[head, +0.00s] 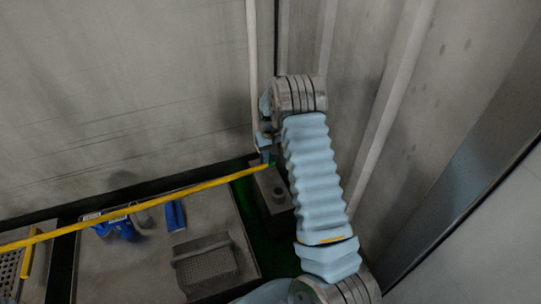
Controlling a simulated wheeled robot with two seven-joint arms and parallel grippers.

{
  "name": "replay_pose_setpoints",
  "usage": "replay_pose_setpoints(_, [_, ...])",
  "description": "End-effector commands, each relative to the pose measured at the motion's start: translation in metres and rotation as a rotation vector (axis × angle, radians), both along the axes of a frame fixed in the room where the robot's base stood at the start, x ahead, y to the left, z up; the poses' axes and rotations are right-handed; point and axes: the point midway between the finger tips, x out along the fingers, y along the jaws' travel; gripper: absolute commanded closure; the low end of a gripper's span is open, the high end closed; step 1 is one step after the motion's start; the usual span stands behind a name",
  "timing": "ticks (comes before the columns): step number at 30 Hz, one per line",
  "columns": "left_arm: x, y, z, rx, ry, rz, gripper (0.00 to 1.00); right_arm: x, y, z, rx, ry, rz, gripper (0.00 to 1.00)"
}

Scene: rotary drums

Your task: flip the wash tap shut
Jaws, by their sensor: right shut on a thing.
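My right arm comes in from the bottom right and reaches to the back wall. My right gripper (265,147) is small in the head view, at the foot of a thin upright pipe (252,70). It is shut on the wash tap, of which only a small green bit (272,159) shows just below the fingers. The rest of the tap is hidden by the gripper and wrist, so I cannot tell its lever's angle. My left gripper is not in view.
A yellow bar (150,203) runs across the view and ends near my right gripper. Below it, a grey tray (130,265) holds blue items (175,215) and a dark ribbed block (205,262). A grey block with a round knob (273,190) stands beside my arm. Ribbed wall panels rise close on the right.

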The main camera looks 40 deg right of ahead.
Motion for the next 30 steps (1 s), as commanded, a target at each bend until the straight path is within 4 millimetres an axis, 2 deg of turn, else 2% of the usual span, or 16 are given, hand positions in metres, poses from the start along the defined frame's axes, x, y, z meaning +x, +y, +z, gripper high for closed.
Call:
replay_pose_setpoints(11, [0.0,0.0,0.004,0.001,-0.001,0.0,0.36,0.004,0.01,0.001,-0.001,0.0,-0.18,1.0])
replay_pose_setpoints(30, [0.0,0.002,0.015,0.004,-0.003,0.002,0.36,0.029,0.034,0.001,-0.001,-0.001,-0.78,1.0])
